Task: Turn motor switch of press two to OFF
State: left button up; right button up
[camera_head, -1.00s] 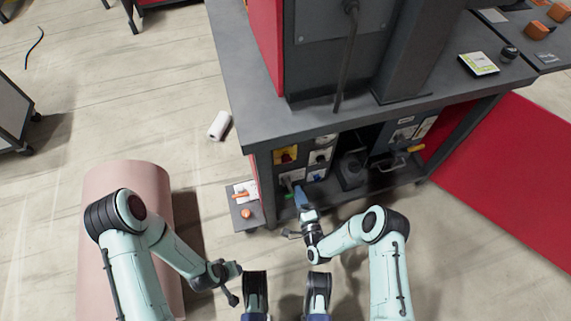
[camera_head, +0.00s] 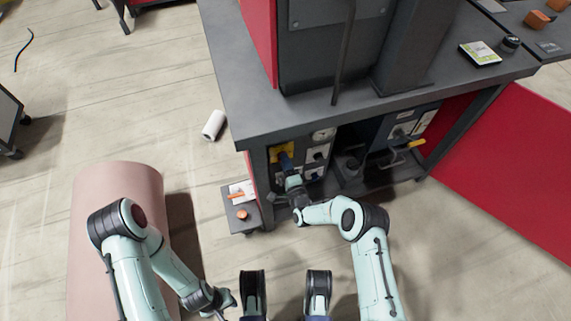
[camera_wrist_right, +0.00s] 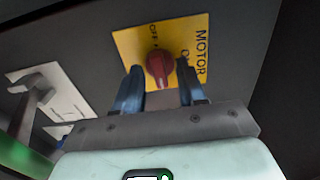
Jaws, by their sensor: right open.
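The motor switch is a red knob (camera_wrist_right: 158,64) on a yellow plate (camera_wrist_right: 122,45) marked MOTOR in the right wrist view. OFF is printed to the knob's upper left; the lettering on its right is partly hidden. The plate also shows in the head view (camera_head: 274,154), on the front below the press table. My right gripper (camera_head: 286,158) is open in front of it. Its blue fingers (camera_wrist_right: 159,72) stand either side of the knob; I cannot tell whether they touch it. My left gripper (camera_head: 224,299) is low at the left, far from the switch, its jaws unclear.
The grey press table (camera_head: 240,95) overhangs the panel. A white switch plate (camera_wrist_right: 55,95) with a grey lever sits left of the motor plate in the wrist view. A small side shelf (camera_head: 233,211) with an orange item stands left of the panel. Open floor lies further left.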

grip_shut()
